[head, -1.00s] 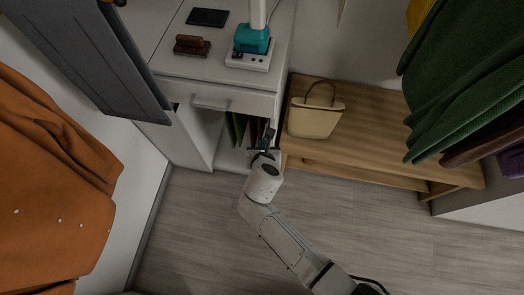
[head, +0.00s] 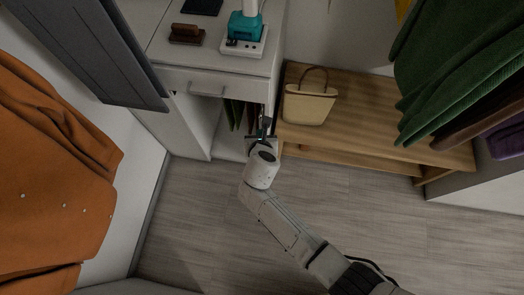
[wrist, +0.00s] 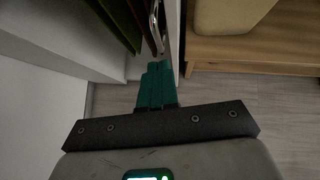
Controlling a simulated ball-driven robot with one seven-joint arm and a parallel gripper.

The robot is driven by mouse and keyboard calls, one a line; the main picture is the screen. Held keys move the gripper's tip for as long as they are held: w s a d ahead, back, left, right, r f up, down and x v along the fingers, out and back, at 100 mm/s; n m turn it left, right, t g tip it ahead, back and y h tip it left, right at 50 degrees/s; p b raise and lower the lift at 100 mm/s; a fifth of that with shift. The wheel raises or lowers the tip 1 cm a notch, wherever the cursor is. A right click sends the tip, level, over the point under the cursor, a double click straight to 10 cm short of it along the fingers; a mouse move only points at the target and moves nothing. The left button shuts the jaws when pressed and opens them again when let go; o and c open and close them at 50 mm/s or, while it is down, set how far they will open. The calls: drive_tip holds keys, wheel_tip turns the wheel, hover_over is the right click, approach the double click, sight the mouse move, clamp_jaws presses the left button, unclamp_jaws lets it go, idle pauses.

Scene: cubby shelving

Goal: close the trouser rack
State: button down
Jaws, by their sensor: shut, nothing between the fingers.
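The trouser rack shows only in part, inside the open bay under the white cabinet's drawer. Its green and dark red trousers (head: 238,114) hang there, and they also show at the top of the wrist view (wrist: 120,22). A shiny metal bar or handle (wrist: 155,34) stands at the right of the trousers in the wrist view. My gripper (head: 265,122) is at the right side of the bay opening. In the wrist view my teal fingers (wrist: 156,70) are shut and empty, just short of the metal piece; I cannot tell whether they touch it. The rack's rails are hidden.
A drawer front with a handle (head: 207,91) is above the bay. A wooden bench (head: 350,120) with a cream handbag (head: 308,105) stands close at the right. An orange coat (head: 50,180) hangs at the left. The floor (head: 200,230) is clear around my arm.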

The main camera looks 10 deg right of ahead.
drive_tip(key=p+v, duration=0.1)
drive_tip(key=v, duration=0.9)
drive_tip(key=s+d+m+g+h, duration=0.15)
drive_tip(key=s+d+m, duration=0.25)
drive_tip(key=d+m, duration=0.45)
drive_tip(key=s+d+m+g, duration=0.3)
drive_tip(key=s+d+m, duration=0.2)
drive_tip(key=d+m, duration=0.4)
drive_tip(key=s+d+r+m+g+y, duration=0.1)
drive_tip(key=s+d+r+m+g, duration=0.1)
drive_tip(key=s+m, duration=0.4)
drive_tip(key=s+d+r+m+g+y, duration=0.2)
drive_tip(key=s+m, duration=0.4)
drive_tip(key=m, duration=0.5)
drive_tip(key=shift+s+d+r, duration=0.35)
drive_tip(key=shift+s+r, duration=0.05)
drive_tip(key=shift+r, duration=0.35)
